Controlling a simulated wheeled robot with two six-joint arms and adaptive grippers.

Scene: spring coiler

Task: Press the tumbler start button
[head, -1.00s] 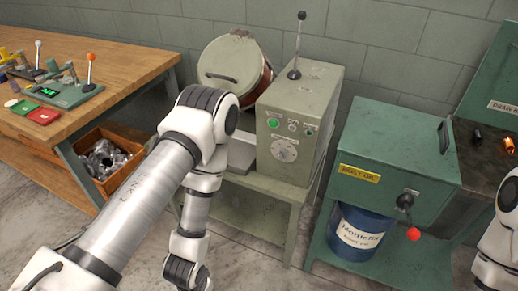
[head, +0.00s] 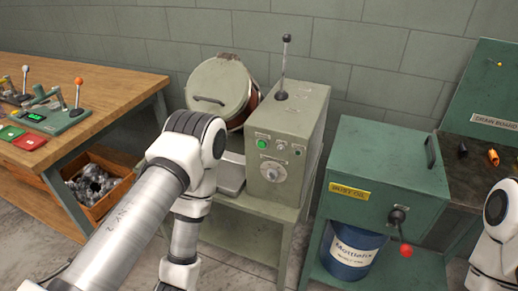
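The tumbler control box (head: 294,122) stands on a green stand in the middle of the head view. On its front face are a green button (head: 262,143), smaller controls beside it and a round grey dial plate (head: 272,171). A lever with a black knob (head: 286,38) rises from its top. The tumbler drum (head: 219,88) with its pale lid is behind and left of the box. My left arm crosses in front, left of the box, pointing down; its gripper is out of view below. Part of my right arm shows at the right edge; its gripper is out of view.
A wooden bench (head: 130,83) with a lever device (head: 50,118) is at left, a wooden crate (head: 92,213) of metal parts below it. A green rust oil cabinet (head: 385,170) with a red-knobbed handle (head: 406,250) stands right, above a blue drum (head: 352,252). A drain board (head: 496,122) is far right.

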